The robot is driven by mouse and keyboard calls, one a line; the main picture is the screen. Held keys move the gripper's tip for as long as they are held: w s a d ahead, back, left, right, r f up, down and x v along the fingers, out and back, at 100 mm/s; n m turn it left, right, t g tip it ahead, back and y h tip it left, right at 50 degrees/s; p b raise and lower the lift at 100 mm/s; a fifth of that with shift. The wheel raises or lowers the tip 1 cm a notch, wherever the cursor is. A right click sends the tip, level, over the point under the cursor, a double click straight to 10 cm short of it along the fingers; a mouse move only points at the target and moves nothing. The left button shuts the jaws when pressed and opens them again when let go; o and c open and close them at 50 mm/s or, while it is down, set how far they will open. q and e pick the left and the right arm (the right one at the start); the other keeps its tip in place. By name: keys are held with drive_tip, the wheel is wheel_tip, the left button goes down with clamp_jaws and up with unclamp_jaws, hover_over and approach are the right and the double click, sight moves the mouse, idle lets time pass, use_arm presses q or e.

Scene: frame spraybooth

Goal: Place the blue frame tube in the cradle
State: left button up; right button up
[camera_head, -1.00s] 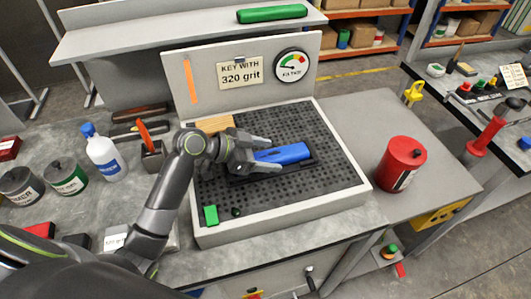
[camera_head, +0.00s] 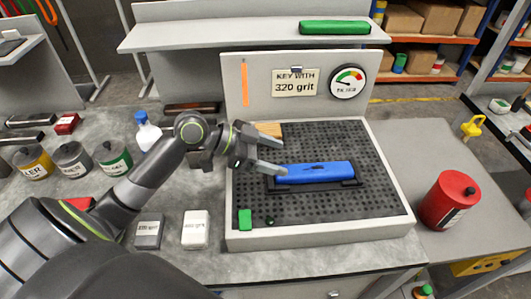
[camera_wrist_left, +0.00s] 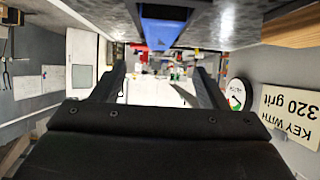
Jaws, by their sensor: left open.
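The blue frame tube (camera_head: 320,172) lies level, left to right, in the low black cradle (camera_head: 330,187) on the perforated bed. Whether the lower fingertip touches the tube I cannot tell. My right gripper is not in view.
A grey panel with a "KEY WITH 320 grit" sign (camera_head: 296,82) and gauge (camera_head: 347,82) stands behind the bed. A wooden block (camera_head: 268,130) and green block (camera_head: 245,219) lie on the bed. A red can (camera_head: 447,201) stands right. Several cans and a bottle stand left.

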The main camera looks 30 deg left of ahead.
use_arm(q)
drive_tip(key=shift+v, duration=1)
